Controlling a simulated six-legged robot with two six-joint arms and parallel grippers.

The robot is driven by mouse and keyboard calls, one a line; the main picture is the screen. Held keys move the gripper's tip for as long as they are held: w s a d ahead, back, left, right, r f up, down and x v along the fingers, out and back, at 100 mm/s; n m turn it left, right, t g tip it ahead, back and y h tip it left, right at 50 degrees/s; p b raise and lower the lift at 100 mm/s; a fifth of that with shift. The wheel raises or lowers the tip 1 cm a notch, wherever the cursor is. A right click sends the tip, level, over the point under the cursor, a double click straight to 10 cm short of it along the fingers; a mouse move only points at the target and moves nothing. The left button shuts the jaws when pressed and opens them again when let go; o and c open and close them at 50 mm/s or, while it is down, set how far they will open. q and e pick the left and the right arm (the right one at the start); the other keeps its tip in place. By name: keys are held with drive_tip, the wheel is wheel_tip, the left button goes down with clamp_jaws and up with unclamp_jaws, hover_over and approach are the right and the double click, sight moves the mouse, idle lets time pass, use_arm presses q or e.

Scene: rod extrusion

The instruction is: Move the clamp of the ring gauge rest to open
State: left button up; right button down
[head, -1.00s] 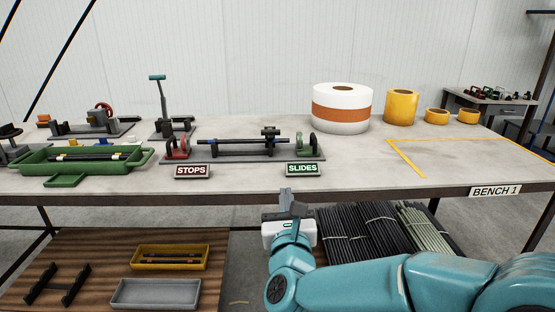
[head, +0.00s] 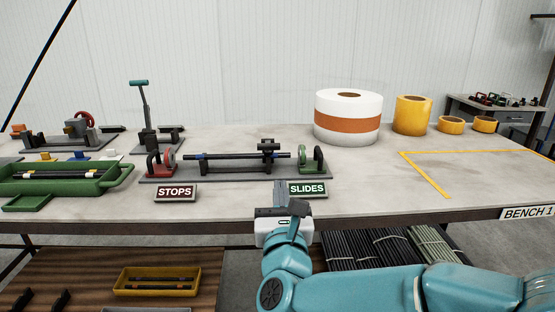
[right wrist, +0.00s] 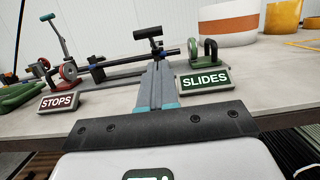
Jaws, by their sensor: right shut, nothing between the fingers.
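The ring gauge rest (head: 225,173) is a long dark base on the bench with a red ring (head: 160,163) at its left end and a green ring (head: 312,158) at its right end. A dark rod (head: 225,156) lies across it. The clamp (head: 268,150), a black post with a T-shaped top, stands at the rod's right part; I cannot tell its state. It also shows in the right wrist view (right wrist: 150,42). My right gripper (head: 280,187) is shut and empty at the bench's front edge, in front of the rest, apart from the clamp. My left gripper is not in view.
A STOPS sign (head: 175,193) and a SLIDES sign (head: 308,190) stand before the rest. A green tray (head: 110,181) and a teal-handled lever (head: 143,110) are at left. White and yellow rolls stand at back right. The bench's right front is clear.

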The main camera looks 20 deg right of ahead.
drive_tip(key=p, duration=0.2)
approach(268, 144)
drive_tip(key=w+d, duration=0.1)
drive_tip(key=w, duration=0.1)
drive_tip(key=w+d+f, duration=0.1)
drive_tip(key=w+d, duration=0.1)
drive_tip(key=shift+w+d, duration=0.2)
drive_tip(key=shift+w, duration=0.2)
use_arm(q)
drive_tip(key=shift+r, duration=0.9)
use_arm(e)
drive_tip(key=shift+w+d, duration=0.15)
drive_tip(key=shift+w, duration=0.3)
